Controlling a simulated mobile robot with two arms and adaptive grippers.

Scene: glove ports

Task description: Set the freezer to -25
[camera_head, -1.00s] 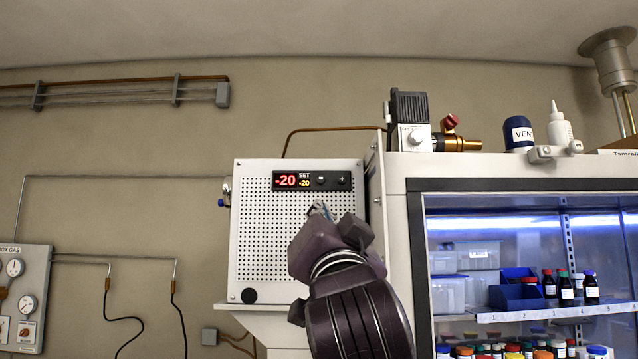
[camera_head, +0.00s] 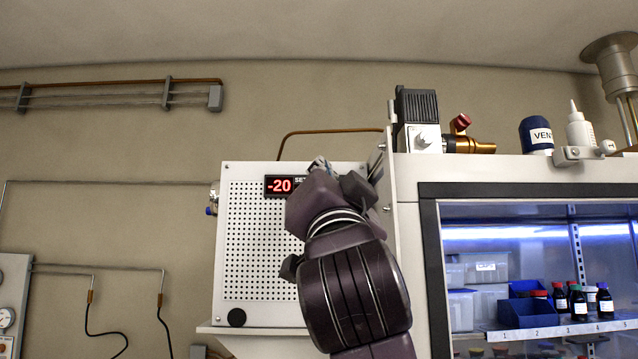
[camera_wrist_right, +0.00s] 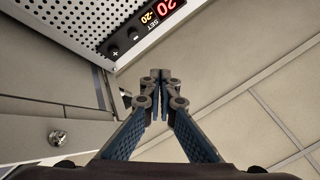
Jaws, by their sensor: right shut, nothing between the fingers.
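The freezer controller is a white perforated box (camera_head: 254,255) on the wall. Its black display panel (camera_head: 279,186) reads -20 in red. In the right wrist view the panel (camera_wrist_right: 153,18) appears upside down, with a yellow set value of -20, a minus button (camera_wrist_right: 135,36) and a plus button (camera_wrist_right: 113,51). My right gripper (camera_head: 320,165) is raised in front of the panel and hides its right part in the head view. In the wrist view its fingertips (camera_wrist_right: 160,74) are together and empty, appearing apart from the buttons. My left gripper is not in view.
A glass-fronted cabinet (camera_head: 428,250) stands right of the box, holding bottles and bins. A valve with a black top (camera_head: 417,105), a blue vent cap (camera_head: 536,135) and a white bottle (camera_head: 580,130) are on top.

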